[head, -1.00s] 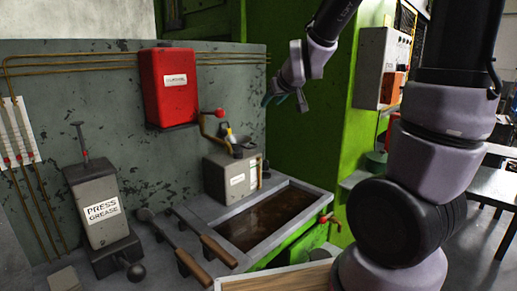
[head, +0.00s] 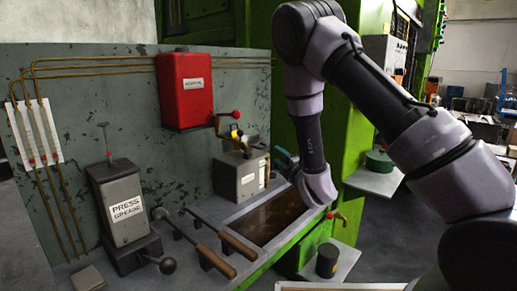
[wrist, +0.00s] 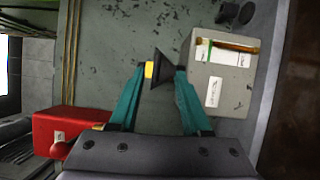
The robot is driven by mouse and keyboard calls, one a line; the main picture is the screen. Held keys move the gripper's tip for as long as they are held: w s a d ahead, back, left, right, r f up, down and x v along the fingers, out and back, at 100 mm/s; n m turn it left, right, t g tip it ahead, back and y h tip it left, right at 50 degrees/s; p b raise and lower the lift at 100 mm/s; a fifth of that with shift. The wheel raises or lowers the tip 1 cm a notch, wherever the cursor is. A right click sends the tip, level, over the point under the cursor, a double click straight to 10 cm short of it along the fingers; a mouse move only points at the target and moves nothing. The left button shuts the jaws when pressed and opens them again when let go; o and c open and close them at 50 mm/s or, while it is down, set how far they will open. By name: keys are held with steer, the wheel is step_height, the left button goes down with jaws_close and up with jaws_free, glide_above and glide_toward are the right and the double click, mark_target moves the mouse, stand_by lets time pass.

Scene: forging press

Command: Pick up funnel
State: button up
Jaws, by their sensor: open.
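In the head view the funnel (head: 237,137) shows small above the grey box, below a brass pipe. My gripper (head: 284,155) is right of it, partly hidden by my arm. In the wrist view my gripper (wrist: 163,72) has its teal fingers spread apart, with no clear grip on the funnel.
The grey box (head: 234,178) stands just below the funnel. A red box (head: 186,92) is mounted on the wall above left. A tank of dark liquid (head: 270,216) lies below my gripper. Two levers (head: 238,246) and a press grease box (head: 123,205) stand left.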

mark_target(267, 146)
steer(key=shift+a+x, duration=0.2)
steer(key=shift+x, duration=4.95)
steer(key=shift+s+r, duration=0.1)
jaws_close()
steer(key=shift+d, duration=0.1)
